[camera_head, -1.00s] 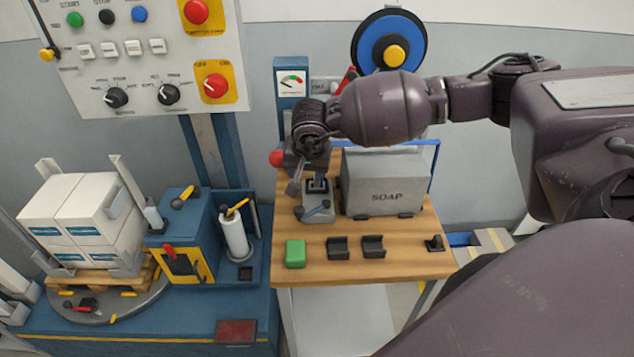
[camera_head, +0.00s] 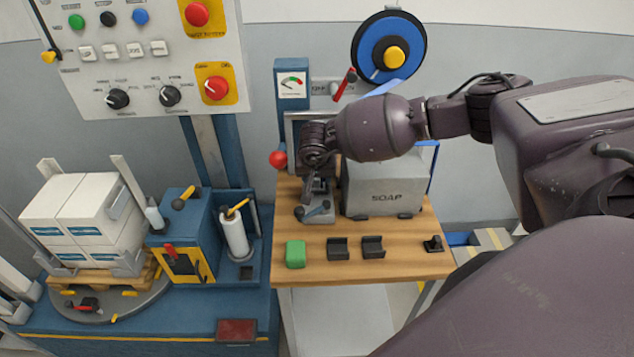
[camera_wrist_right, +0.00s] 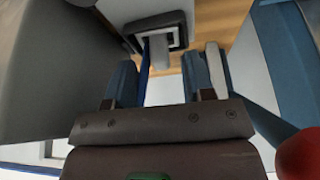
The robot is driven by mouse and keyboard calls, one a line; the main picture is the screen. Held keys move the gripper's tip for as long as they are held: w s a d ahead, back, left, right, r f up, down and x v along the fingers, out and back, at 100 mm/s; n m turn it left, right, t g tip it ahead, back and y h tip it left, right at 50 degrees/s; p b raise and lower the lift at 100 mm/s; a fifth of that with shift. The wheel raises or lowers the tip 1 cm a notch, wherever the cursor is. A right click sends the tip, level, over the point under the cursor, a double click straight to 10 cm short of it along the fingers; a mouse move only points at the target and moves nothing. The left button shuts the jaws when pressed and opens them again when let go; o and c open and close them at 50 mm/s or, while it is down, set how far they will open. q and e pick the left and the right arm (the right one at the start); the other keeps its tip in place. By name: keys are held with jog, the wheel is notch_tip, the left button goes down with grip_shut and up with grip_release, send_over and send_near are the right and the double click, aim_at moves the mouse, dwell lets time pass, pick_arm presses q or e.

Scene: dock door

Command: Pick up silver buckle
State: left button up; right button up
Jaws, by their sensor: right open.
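My right gripper (camera_head: 320,188) is over the small grey fixture (camera_head: 317,213) at the back left of the wooden bench, left of the soap box. In the right wrist view the gripper (camera_wrist_right: 160,72) is open, its two blue-grey fingers apart with nothing between them. Beyond the fingertips, a small grey metal piece (camera_wrist_right: 160,43) sits in a dark-rimmed slot; it may be the silver buckle, but its shape is not clear. In the head view the gripper hides the fixture's top. My left gripper is not in view.
A red ball knob (camera_head: 278,158) is on the left.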

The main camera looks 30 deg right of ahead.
jog(key=shift+x, duration=0.9)
jog(key=shift+r, duration=0.1)
grip_shut()
